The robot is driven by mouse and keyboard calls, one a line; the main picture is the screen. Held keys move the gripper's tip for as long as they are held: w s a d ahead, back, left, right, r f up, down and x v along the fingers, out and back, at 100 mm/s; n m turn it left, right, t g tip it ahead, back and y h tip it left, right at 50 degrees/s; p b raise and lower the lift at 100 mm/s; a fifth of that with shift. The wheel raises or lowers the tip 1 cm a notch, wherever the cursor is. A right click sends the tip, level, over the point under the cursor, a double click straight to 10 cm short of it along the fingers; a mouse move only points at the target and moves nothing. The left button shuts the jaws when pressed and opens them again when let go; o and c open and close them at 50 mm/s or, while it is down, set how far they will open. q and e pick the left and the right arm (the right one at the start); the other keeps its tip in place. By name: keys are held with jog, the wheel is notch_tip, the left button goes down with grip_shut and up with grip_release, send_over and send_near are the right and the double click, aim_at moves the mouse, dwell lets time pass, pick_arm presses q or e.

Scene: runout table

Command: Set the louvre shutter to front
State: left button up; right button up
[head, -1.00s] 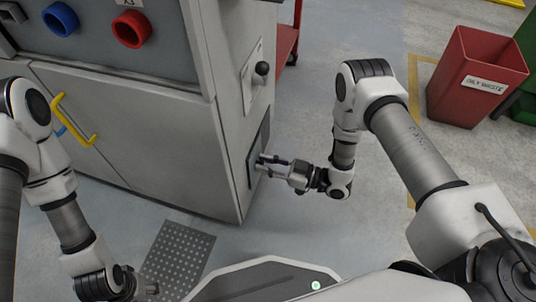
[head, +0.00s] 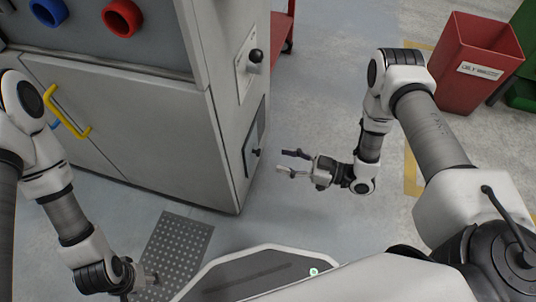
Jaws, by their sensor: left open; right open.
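A dark-edged panel (head: 252,140) is set low in the side face of the grey cabinet, seen at a steep angle. It appears to be the louvre shutter; its slats are too small to make out. A small dark knob (head: 256,152) stands out from it, towards the panel's lower part. My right gripper (head: 282,162) is open and empty, to the right of the knob and apart from it, its fingers pointing at the cabinet. My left gripper (head: 152,281) is open, low at the bottom left above the floor, far from the panel.
Above the panel, a black ball-ended lever (head: 256,56) sits on a pale plate. The cabinet front (head: 120,130) has yellow (head: 70,112) and blue handles. A red bin (head: 478,68) stands at the right.

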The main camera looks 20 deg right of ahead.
jog(key=v, duration=0.4)
jog(key=shift+s+d, duration=0.2)
